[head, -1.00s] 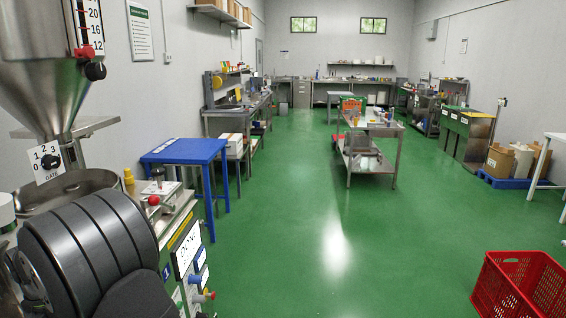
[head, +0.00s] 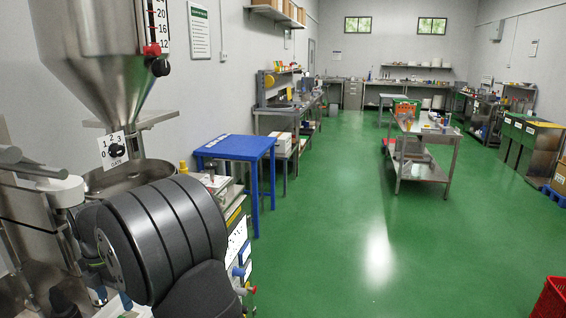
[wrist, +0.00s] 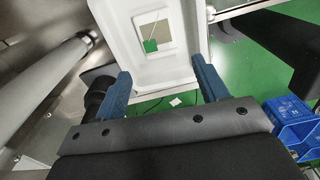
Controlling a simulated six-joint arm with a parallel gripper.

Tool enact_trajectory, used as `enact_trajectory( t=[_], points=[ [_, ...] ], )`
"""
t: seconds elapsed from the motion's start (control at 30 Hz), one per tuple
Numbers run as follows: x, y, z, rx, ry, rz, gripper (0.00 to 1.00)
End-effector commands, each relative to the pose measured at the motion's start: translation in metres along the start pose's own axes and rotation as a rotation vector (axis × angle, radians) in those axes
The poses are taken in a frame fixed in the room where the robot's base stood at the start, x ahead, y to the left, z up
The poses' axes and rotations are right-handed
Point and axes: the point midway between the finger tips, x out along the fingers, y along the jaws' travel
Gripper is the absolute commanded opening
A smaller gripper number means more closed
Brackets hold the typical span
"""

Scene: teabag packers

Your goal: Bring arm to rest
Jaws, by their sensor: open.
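My gripper (wrist: 160,93) shows in the wrist view with its two blue fingers spread wide apart. Nothing is held between the fingers. Beyond the fingertips is a white, box-like tray or chute (wrist: 185,72) with a small white and green teabag-like piece (wrist: 150,44) in it. I cannot tell whether the fingers touch the white part. In the head view my dark arm link fills the lower left, and the gripper itself is not seen there.
A steel hopper (head: 100,50) with a gate dial (head: 117,150) stands close at the left. A blue table (head: 235,148) is beyond it. A steel cart (head: 425,172) stands mid-room. A red crate (head: 552,300) is at the lower right. Blue bins (wrist: 292,122) show in the wrist view. Green floor is open between.

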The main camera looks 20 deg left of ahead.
Motion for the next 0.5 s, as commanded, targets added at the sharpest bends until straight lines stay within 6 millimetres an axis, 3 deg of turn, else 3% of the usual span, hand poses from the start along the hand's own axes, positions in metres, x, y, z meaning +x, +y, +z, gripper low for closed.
enact_trajectory(
  t=[0.37, 0.4, 0.5],
  points=[
    [0.078, -0.001, 0.0, 0.0, 0.001, -0.003, 0.67],
    [0.061, 0.001, 0.001, 0.0, -0.002, 0.006, 0.67],
    [0.04, 0.001, 0.0, 0.0, -0.002, 0.005, 0.67]
  ],
)
